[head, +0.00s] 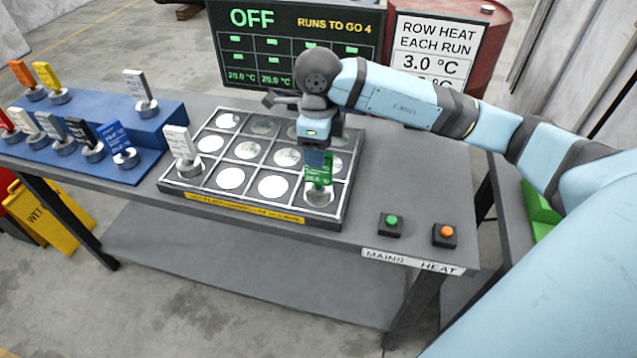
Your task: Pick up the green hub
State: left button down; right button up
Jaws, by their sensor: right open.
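The green hub (319,182) stands upright in the front right cell of the tray (341,205); it has a green tag above a round metal base. My right gripper (318,158) points down right over the green hub, at the top of its tag. It is open, and its fingers partly hide the tag. I cannot tell whether the fingers touch the tag. My left gripper is not in view.
A white-tagged hub (181,150) stands at the tray's left edge. Several coloured hubs stand on a blue stepped rack (158,126) at left. A green button (391,221) and an orange button (446,232) are at front right. The display board (235,70) stands behind the tray.

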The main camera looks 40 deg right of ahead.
aim_at(319, 182)
notch_tip(319, 182, down, 3)
jog(key=shift+f, duration=0.2)
grip_shut()
jog(key=shift+r, duration=0.1)
dwell(1.2)
